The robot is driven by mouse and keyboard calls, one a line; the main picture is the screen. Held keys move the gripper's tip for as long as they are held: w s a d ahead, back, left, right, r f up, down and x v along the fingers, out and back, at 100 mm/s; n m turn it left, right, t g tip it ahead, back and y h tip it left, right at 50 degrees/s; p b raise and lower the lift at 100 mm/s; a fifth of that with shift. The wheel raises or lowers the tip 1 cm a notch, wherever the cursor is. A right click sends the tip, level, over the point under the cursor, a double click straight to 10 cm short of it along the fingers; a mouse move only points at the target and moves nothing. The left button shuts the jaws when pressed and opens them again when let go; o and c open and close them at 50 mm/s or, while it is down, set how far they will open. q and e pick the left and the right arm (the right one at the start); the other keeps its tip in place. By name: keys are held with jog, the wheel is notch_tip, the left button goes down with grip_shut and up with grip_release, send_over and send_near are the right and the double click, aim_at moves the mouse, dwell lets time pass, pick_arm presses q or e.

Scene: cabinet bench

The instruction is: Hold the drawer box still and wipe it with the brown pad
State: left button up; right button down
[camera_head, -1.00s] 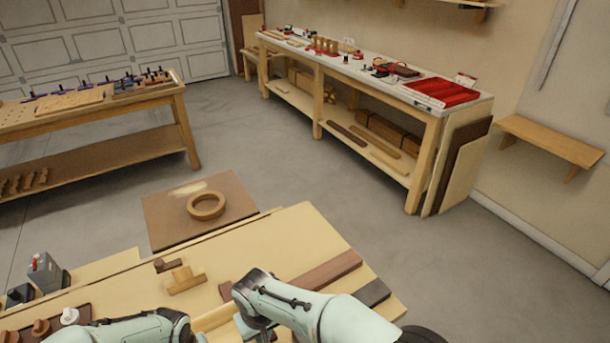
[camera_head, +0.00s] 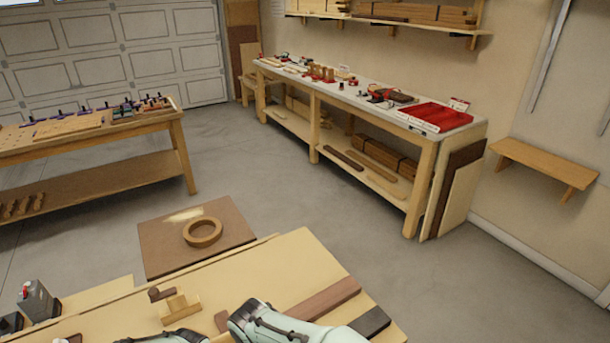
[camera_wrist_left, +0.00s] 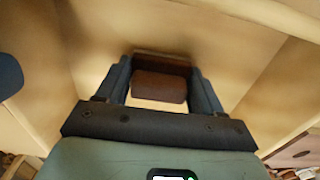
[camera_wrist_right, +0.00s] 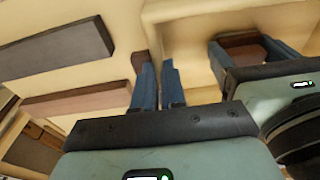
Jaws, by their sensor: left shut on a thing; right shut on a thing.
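The drawer box (camera_wrist_right: 195,62) is pale wood and open on top, seen in the right wrist view. My right gripper (camera_wrist_right: 158,78) has its fingers close together on the box's side wall. My left gripper (camera_wrist_left: 160,84) is shut on the brown pad (camera_wrist_left: 159,87), with a blue finger on each side of it. The pad is inside the box, low near its pale floor; whether it touches the floor is unclear. The pad also shows at the right of the right wrist view (camera_wrist_right: 243,43).
A wooden ring (camera_head: 203,232) lies on a brown board beyond the bench.

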pick_arm(q)
jog(key=shift+w+d, duration=0.35)
jog(key=shift+d, duration=0.25)
jog(key=shift+w+d, duration=0.35)
jog(key=shift+d, duration=0.2)
jog(key=shift+w+a+f, duration=0.1)
jog(key=shift+w+a, duration=0.1)
jog(key=shift+w, duration=0.05)
jog(key=shift+s+a, duration=0.65)
jog(key=shift+a, duration=0.4)
jog(key=shift+s+a, duration=0.65)
jog(key=shift+a, duration=0.35)
jog(key=shift+s+a, duration=0.65)
jog(key=shift+a, duration=0.4)
jog(key=shift+w+d, duration=0.5)
jog(key=shift+d, duration=0.4)
jog(key=shift+w+d, duration=0.5)
jog(key=shift+d, duration=0.35)
pick_arm(e)
jog(key=shift+a, duration=0.1)
pick_arm(q)
jog(key=shift+w+d, duration=0.5)
jog(key=shift+d, duration=0.25)
jog(key=shift+w+d, duration=0.45)
jog(key=shift+d, duration=0.25)
